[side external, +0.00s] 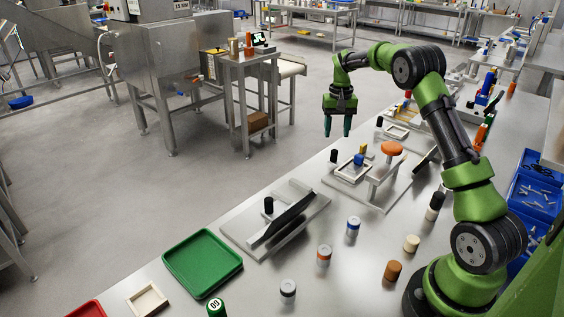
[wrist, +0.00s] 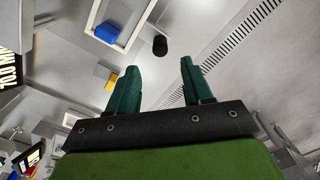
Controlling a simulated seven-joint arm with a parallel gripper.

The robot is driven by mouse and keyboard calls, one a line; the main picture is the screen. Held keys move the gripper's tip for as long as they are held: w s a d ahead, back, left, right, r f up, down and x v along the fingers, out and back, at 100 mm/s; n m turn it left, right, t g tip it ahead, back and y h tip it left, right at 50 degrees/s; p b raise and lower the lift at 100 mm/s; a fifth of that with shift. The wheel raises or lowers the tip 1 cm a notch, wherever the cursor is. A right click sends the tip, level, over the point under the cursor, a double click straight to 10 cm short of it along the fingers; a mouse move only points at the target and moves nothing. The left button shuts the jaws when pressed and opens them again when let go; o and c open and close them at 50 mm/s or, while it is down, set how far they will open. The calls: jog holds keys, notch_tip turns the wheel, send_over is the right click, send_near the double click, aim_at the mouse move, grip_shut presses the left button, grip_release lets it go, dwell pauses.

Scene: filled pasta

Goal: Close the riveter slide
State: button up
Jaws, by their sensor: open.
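My gripper (side external: 338,132) is open and empty, its teal fingers pointing down, high above the far left edge of the table. The wrist view shows the same two fingers (wrist: 158,82) apart with nothing between them. No part is labelled as the riveter slide, so I cannot tell it for certain. A grey fixture (side external: 375,188) has a white frame, a blue block (side external: 348,171) and an upright with an orange disc (side external: 391,148). The wrist view shows a blue block (wrist: 106,33) in a pale frame and a black knob (wrist: 160,46) beyond the fingers.
Another fixture (side external: 240,229) with a black slanted plate (side external: 283,219) stands nearer the camera. A green tray (side external: 202,263) lies in front. Several small jars, one orange-banded (side external: 324,255), stand along the table. Blue bins (side external: 537,190) are at right. The air around my gripper is free.

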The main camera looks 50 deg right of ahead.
aim_at(335, 150)
notch_tip(335, 150, down, 8)
dwell(0.5)
grip_shut()
